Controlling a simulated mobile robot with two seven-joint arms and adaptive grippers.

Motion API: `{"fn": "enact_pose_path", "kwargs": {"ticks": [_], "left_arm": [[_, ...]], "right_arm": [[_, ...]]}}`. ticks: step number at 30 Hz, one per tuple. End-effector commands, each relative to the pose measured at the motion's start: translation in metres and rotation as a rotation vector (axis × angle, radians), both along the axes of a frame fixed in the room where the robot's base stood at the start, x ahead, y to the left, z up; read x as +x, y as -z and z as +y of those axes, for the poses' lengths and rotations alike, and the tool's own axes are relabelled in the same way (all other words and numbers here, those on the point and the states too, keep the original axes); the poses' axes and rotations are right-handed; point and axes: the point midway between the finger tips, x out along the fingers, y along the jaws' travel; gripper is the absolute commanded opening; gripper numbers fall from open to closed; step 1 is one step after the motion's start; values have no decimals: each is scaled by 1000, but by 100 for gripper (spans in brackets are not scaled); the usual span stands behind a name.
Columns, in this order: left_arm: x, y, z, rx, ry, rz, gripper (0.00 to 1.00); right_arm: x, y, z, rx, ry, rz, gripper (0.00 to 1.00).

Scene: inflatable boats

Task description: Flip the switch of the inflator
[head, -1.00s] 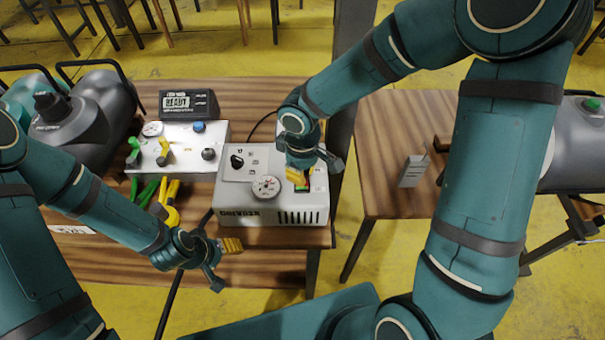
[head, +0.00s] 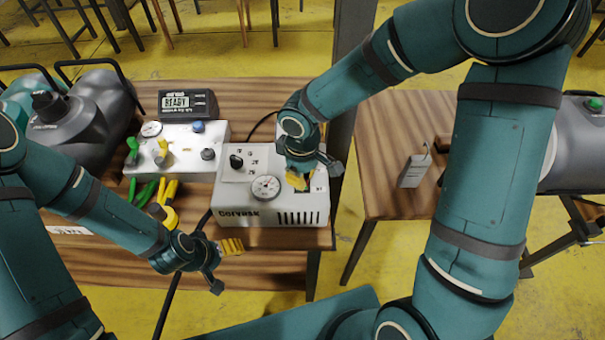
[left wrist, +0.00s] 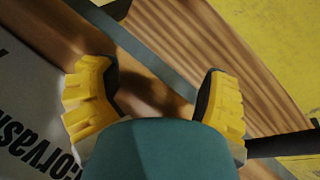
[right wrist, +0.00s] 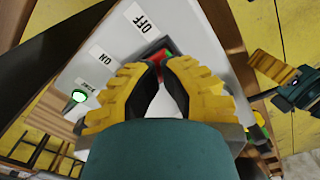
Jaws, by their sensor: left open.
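The inflator (head: 229,199) is a light grey box with a dial gauge (head: 266,187) and a black knob, on the wooden table in the head view. Its red switch (right wrist: 160,54) shows in the right wrist view just beyond my right fingertips, between printed OFF and ON labels; the fingers hide part of it, and I cannot tell its position. My right gripper (head: 297,182) is shut, its yellow fingertips together at the switch; whether they touch is unclear. My left gripper (head: 238,246) is open and empty, in front of the inflator's lower left; its spread fingers show in the left wrist view (left wrist: 155,95).
A white valve panel (head: 183,143) and a display reading READY (head: 187,103) stand left of the inflator. Green and yellow-handled tools (head: 170,192) lie below the panel. A dark grey tank (head: 80,122) is at the left. A second table (head: 385,135) stands right, across a gap.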

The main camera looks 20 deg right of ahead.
Motion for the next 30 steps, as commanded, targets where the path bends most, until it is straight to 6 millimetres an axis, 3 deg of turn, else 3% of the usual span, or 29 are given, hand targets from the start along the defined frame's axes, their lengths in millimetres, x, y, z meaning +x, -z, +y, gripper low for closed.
{"fn": "enact_pose_path", "kwargs": {"ticks": [20, 30], "left_arm": [[-4, 10, 1, 2, 1, 12, 62], [-5, -6, 1, 2, 3, 16, 62]], "right_arm": [[0, 9, 0, 1, 0, 1, 0], [0, -13, 0, 0, -1, -1, 0]]}}
